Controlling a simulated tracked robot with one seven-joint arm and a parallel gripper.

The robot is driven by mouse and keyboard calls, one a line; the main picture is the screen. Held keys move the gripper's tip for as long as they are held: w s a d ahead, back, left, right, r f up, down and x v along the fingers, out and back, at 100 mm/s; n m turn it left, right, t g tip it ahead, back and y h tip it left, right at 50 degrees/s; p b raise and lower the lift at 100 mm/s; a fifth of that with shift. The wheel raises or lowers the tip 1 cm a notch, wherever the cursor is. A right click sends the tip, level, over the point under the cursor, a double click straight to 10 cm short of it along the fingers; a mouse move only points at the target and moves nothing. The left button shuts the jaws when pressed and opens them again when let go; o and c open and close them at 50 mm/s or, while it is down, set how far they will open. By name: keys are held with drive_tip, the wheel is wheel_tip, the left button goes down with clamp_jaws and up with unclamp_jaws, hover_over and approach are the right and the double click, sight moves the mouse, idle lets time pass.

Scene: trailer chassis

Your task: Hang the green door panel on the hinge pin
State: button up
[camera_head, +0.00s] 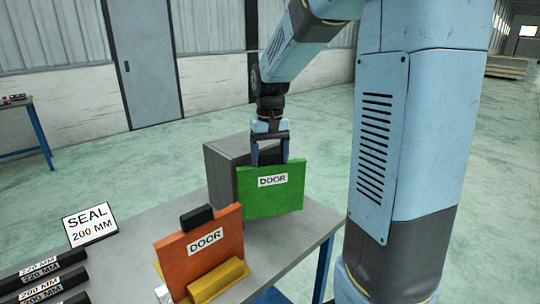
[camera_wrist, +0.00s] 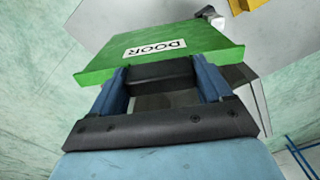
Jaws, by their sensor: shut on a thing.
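The green door panel (camera_head: 270,200) with a white DOOR label stands upright above the right part of the grey table, in front of a grey box. My gripper (camera_head: 270,160) is at its top edge, fingers pointing down. In the wrist view the blue fingers (camera_wrist: 160,85) are shut on a black block (camera_wrist: 160,74) at the edge of the green panel (camera_wrist: 205,45). I cannot tell whether the panel's lower edge touches the table. I cannot make out the hinge pin in either view.
An orange door panel (camera_head: 200,250) with a black top block stands in a yellow holder (camera_head: 218,281) at front left. The grey box (camera_head: 222,165) is close behind the green panel. Black seal bars (camera_head: 45,284) and a SEAL sign (camera_head: 90,223) are at left. The table's right end is clear.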

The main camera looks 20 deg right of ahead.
drive_tip(key=o, duration=1.8)
drive_tip(key=shift+c, duration=0.2)
